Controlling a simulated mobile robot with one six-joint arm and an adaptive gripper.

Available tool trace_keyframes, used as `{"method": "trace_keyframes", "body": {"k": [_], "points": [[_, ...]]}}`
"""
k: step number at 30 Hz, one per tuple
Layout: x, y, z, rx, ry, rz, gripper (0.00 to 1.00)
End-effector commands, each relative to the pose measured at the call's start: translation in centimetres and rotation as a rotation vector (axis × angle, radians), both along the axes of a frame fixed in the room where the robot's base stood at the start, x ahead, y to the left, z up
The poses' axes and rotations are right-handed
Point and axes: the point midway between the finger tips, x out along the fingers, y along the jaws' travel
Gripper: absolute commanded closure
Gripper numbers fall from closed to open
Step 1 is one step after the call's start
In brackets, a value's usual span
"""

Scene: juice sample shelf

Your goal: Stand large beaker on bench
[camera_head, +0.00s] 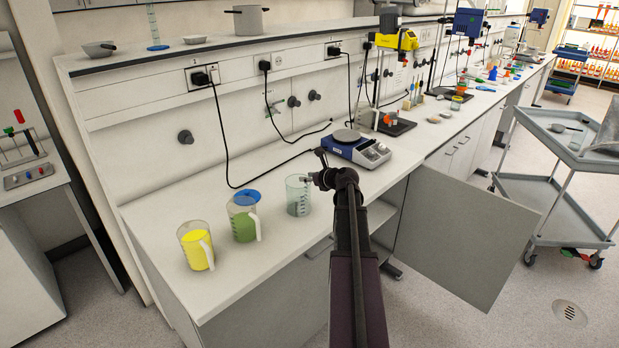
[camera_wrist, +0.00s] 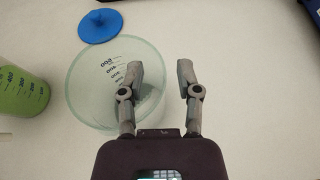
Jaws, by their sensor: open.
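The large beaker (camera_head: 298,197) is clear, greenish glass with dark volume marks. It stands upright on the white bench (camera_head: 285,245), right of the green jug. In the wrist view the beaker (camera_wrist: 88,95) lies left of centre, seen from above, and looks empty. The right finger is over bare bench. In the head view my gripper (camera_head: 316,178) is just right of the beaker, partly hidden by my arm.
A green jug (camera_head: 243,222) and a yellow jug (camera_head: 196,248) stand to the left. A blue lid (camera_wrist: 100,26) lies on the bench near the beaker. A blue hotplate (camera_head: 357,148) stands behind my gripper. A cabinet door (camera_head: 470,230) hangs open below.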

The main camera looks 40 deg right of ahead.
Motion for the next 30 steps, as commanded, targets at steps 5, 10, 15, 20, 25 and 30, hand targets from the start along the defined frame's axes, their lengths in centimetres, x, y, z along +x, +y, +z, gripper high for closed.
{"method": "trace_keyframes", "body": {"k": [5, 10, 15, 20, 25, 30], "points": [[-0.5, 0.0, 0.6, 0.0, 0.0, -0.001, 0.56], [-2.4, 0.0, 1.5, 0.001, 0.0, -0.001, 0.56], [-5.0, 0.0, 2.6, -0.001, 0.0, -0.002, 0.56], [-7.4, -0.1, 3.6, 0.0, 0.0, -0.002, 0.56], [-9.5, -0.3, 4.4, 0.0, 0.0, -0.001, 0.56], [-10.7, -0.4, 4.8, 0.0, 0.0, 0.0, 0.56]]}}
